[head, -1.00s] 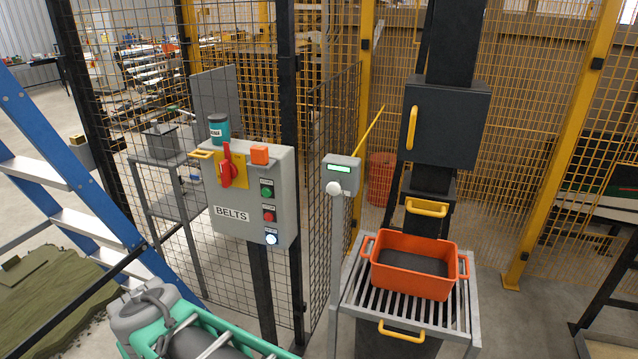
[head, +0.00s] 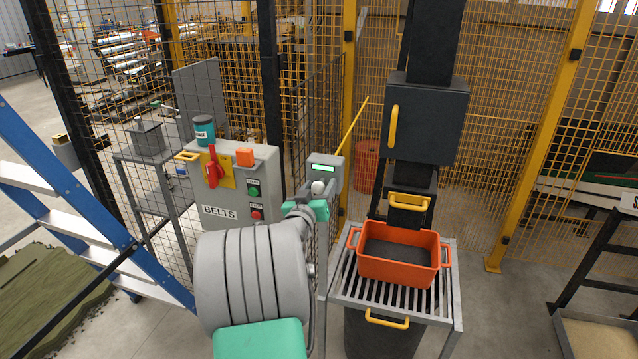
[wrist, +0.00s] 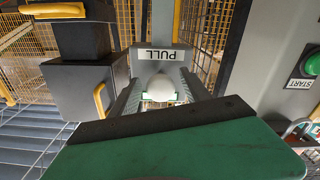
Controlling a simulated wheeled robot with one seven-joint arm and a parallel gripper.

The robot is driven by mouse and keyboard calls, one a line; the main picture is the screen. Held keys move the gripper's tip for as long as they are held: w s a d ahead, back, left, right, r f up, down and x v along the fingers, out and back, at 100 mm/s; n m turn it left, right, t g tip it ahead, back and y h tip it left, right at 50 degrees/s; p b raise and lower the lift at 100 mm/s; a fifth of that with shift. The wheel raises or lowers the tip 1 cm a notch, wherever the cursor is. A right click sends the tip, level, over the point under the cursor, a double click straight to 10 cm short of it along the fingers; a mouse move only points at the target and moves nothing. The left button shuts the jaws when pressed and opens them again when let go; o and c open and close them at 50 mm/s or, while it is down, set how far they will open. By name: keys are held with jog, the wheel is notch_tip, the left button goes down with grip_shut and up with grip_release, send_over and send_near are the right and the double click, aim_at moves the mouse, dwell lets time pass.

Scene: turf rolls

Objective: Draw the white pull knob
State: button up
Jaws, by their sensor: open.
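The white pull knob (head: 317,187) sticks out from the front of a small grey box (head: 326,165) with a green display, on a thin post. My gripper (head: 306,205) is just below and in front of the knob in the head view; its fingers are partly hidden by my own arm. Whether the fingers touch the knob cannot be told. The jaws hold nothing visibly.
A grey BELTS panel (head: 232,190) with a red switch and buttons stands left of the post. An orange bin (head: 400,270) sits on a slatted stand (head: 455,300) to the right. A blue ladder (head: 60,190) leans at left. Mesh fencing closes the back.

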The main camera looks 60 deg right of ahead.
jog(key=shift+d, duration=0.15)
grip_shut()
dwell(0.5)
dwell(0.9)
